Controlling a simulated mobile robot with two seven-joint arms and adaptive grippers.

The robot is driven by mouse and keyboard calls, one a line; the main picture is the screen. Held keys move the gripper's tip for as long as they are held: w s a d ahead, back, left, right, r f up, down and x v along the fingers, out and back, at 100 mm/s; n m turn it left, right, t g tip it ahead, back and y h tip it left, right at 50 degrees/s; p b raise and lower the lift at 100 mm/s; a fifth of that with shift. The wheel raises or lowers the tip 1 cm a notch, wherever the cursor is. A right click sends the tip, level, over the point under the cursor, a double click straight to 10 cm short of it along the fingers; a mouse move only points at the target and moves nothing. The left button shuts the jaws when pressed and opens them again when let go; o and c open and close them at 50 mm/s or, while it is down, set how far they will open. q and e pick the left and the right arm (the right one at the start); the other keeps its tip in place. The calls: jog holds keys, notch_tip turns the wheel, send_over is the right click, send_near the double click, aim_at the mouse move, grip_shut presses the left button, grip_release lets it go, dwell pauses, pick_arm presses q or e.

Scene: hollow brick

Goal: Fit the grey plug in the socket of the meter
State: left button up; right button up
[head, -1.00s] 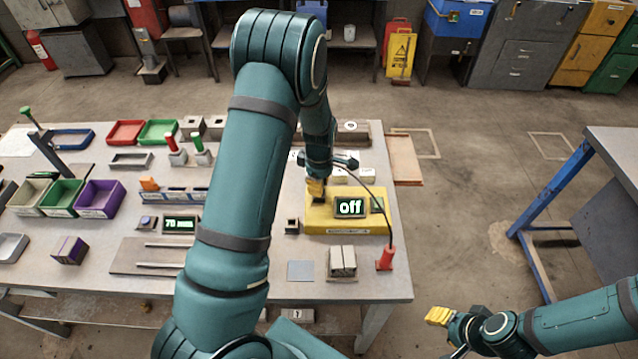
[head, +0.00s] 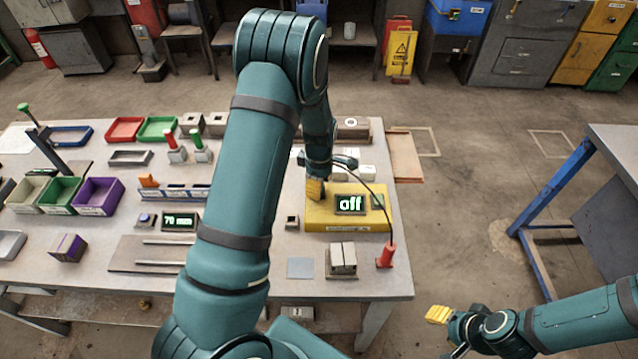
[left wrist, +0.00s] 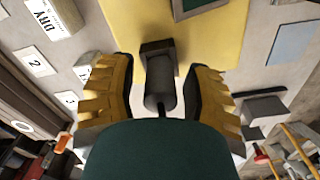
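In the left wrist view, the grey plug (left wrist: 158,78) is at the edge of the meter (left wrist: 205,45), between my left gripper's fingers (left wrist: 158,92). The fingers are apart, with gaps on both sides of the plug. I cannot tell whether the plug is seated; the socket is hidden. In the head view, my left gripper (head: 315,190) is at the meter's left end. My right gripper (head: 437,315) is off the bench at lower right, away from everything.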

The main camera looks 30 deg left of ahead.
pick_arm(q)
notch_tip(320, 180, up, 12)
jog(key=shift+r, duration=0.1)
dwell(0.5)
jog(key=shift+d, duration=0.1)
dwell(0.5)
